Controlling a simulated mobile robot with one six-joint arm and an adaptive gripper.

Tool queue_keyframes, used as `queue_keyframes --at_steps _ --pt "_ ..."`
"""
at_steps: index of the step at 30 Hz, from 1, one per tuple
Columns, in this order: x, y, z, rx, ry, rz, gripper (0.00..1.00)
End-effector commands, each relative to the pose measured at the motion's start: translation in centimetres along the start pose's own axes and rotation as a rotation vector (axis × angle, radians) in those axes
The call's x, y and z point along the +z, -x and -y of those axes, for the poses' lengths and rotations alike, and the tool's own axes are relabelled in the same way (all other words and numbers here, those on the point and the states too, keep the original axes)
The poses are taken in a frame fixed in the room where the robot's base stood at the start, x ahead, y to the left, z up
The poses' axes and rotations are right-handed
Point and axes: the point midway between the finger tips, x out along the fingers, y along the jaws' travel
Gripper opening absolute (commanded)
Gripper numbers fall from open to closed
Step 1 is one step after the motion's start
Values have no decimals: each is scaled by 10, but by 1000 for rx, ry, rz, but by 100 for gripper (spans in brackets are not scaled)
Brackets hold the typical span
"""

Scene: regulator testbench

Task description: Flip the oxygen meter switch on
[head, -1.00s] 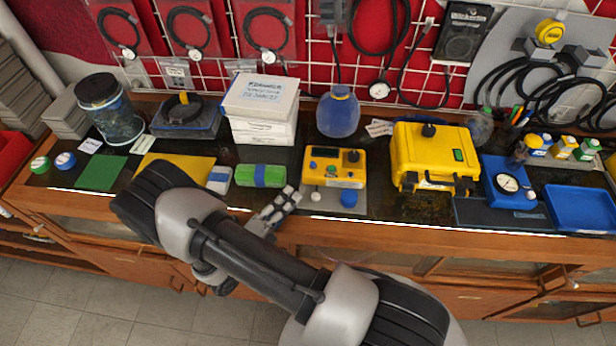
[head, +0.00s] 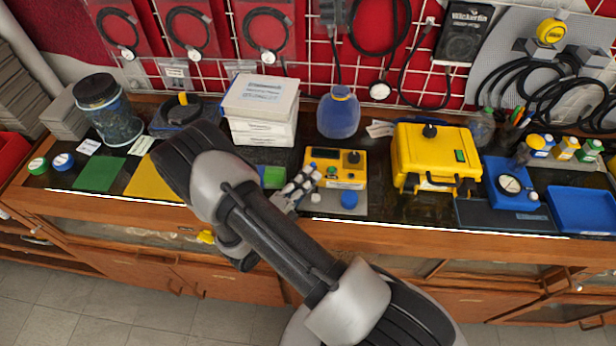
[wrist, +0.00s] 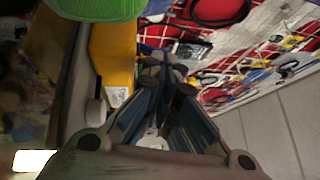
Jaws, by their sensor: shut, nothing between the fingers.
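The yellow meter box (head: 347,181), which I take to be the oxygen meter, stands on the bench. It has a dark display (head: 325,153) and a black knob (head: 353,158) on top. Its switch is too small to make out clearly. My gripper (head: 312,176) is shut and empty at the box's left front edge; I cannot tell whether it touches. In the wrist view, the closed fingers (wrist: 172,72) are beside a yellow body (wrist: 112,50), seemingly the same box, with a pale round knob (wrist: 96,112) near it.
A yellow case (head: 425,150) stands to the right, and a blue jar (head: 338,117) behind. White boxes (head: 262,108) are stacked back left. A blue gauge (head: 510,184) stands further right.

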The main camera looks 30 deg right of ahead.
Motion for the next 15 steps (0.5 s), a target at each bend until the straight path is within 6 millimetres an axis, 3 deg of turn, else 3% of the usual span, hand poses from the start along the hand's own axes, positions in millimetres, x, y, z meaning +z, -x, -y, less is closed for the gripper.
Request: queue_keyframes --at_steps 15 --pt "2 -3 6 72 46 0 0"
